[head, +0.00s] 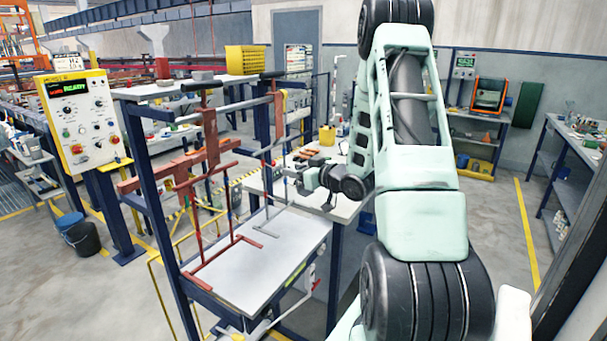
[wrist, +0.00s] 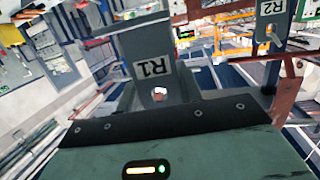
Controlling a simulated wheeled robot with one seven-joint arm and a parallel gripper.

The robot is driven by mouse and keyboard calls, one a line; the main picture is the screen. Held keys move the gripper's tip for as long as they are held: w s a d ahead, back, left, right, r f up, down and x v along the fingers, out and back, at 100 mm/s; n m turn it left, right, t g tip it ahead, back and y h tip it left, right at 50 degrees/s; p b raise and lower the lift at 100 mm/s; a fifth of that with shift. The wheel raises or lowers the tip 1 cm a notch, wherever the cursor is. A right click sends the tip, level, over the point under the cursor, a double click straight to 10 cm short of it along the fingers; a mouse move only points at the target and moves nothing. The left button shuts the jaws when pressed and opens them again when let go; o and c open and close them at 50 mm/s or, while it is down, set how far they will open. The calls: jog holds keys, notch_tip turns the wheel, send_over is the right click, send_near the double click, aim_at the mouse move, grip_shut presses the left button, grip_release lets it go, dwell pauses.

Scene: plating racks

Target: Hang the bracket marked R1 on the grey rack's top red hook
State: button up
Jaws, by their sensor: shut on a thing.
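The bracket marked R1 (wrist: 152,66) is a grey plate with a white label and a round hole near its lower edge in the wrist view. My gripper (head: 291,173) is shut on it; the fingertips are largely hidden behind the gripper body in the wrist view. In the head view my gripper is beside the thin grey rack (head: 265,165), which hangs from the blue frame's bar. The bracket is too small to make out there, and so is the contact between it and the rack. I cannot single out the top red hook.
A second grey bracket marked R2 (wrist: 272,24) shows at the upper right of the wrist view. A red rack (head: 207,135) hangs left of the grey one. A pale tray (head: 225,285) lies below both. A table (head: 340,205) stands behind my gripper.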

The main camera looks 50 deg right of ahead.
jog(key=shift+w+a+f+b, duration=0.15)
jog(key=shift+w+b, duration=0.15)
jog(key=shift+w, duration=1.2)
jog(key=shift+w+a+f+b, duration=0.1)
jog(key=shift+w+b, duration=0.15)
jog(key=shift+w, duration=1.2)
jog(key=shift+w, duration=0.4)
jog(key=shift+w+a+b, duration=0.1)
jog(key=shift+w+b, duration=0.25)
jog(key=shift+w, duration=0.3)
jog(key=shift+w+f, duration=0.15)
jog(key=shift+w+f+b, duration=0.2)
jog(key=shift+w+b, duration=0.1)
jog(key=shift+b, duration=0.1)
jog(key=shift+w+f+b, duration=0.3)
jog(key=shift+b, duration=0.1)
